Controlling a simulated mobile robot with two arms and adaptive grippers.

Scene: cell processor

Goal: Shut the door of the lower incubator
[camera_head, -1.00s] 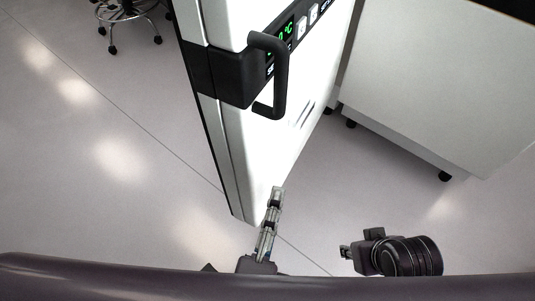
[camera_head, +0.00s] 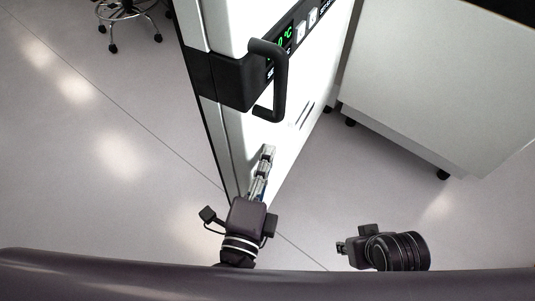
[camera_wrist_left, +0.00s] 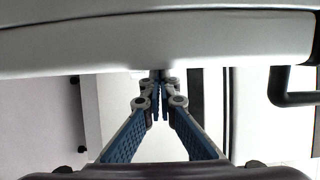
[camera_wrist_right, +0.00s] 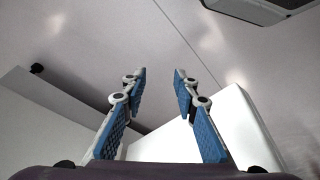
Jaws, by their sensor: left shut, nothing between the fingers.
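The white incubator front (camera_head: 270,130) stands upright in the middle of the head view, with a black handle (camera_head: 281,85) and a green-lit display on a dark band. Which part is the lower incubator's door, and how far it stands open, I cannot tell. My left gripper (camera_head: 267,150) is shut and empty, its fingers in front of the lower white face, below the handle. In the left wrist view the closed fingertips (camera_wrist_left: 159,90) reach under a white edge (camera_wrist_left: 130,50); a black handle (camera_wrist_left: 295,99) shows at right. Contact is unclear. My right gripper (camera_head: 340,247) is open and empty (camera_wrist_right: 158,80), away from the incubator.
A white wheeled cabinet (camera_head: 430,100) stands to the right of the incubator. A wheeled stool (camera_head: 125,15) is at the far left. The grey floor (camera_head: 90,150) is clear to the left and between incubator and cabinet.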

